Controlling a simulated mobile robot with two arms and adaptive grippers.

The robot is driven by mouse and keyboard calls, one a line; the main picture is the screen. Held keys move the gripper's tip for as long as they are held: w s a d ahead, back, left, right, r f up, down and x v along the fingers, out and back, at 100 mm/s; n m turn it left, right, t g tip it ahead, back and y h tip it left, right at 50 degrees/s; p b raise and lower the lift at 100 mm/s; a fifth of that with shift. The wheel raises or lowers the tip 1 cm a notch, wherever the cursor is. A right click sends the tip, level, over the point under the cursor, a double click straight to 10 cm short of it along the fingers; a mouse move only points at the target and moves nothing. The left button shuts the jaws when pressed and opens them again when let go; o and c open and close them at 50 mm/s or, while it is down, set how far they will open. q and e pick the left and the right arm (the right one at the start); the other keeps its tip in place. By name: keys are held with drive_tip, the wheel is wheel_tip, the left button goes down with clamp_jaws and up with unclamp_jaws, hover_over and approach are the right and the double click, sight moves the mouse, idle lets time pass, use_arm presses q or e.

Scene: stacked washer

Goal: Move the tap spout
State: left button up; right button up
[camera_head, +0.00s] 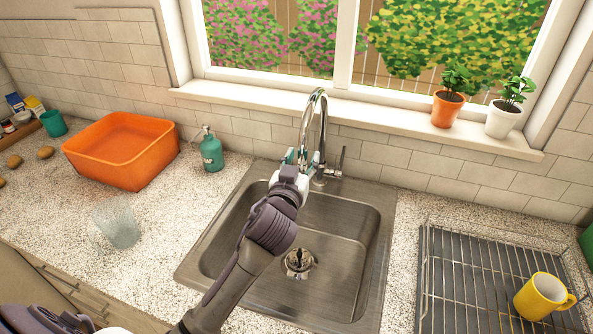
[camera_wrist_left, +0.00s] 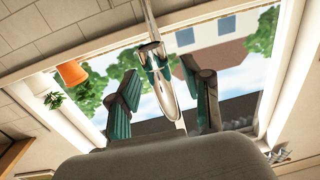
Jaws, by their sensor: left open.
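The chrome tap spout (camera_head: 317,108) arches up behind the sink and its free end comes down towards the basin. My left gripper (camera_head: 302,158) is open at the spout's lower end, with its teal-padded fingers to either side. In the left wrist view, the spout (camera_wrist_left: 163,88) shows between the two open fingers of the left gripper (camera_wrist_left: 165,100), with a gap on each side. The tap handle (camera_head: 340,160) stands to the right of the spout's base. My right gripper is not in view.
The steel sink (camera_head: 340,285) lies below. A drying rack (camera_head: 470,270) with a yellow mug (camera_head: 541,297) is right. Two potted plants (camera_head: 447,106) (camera_head: 504,116) stand on the sill.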

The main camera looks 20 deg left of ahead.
use_arm(q)
drive_tip(key=s+d, duration=0.2)
drive_tip(key=s, duration=0.9)
drive_tip(key=shift+s, duration=0.15)
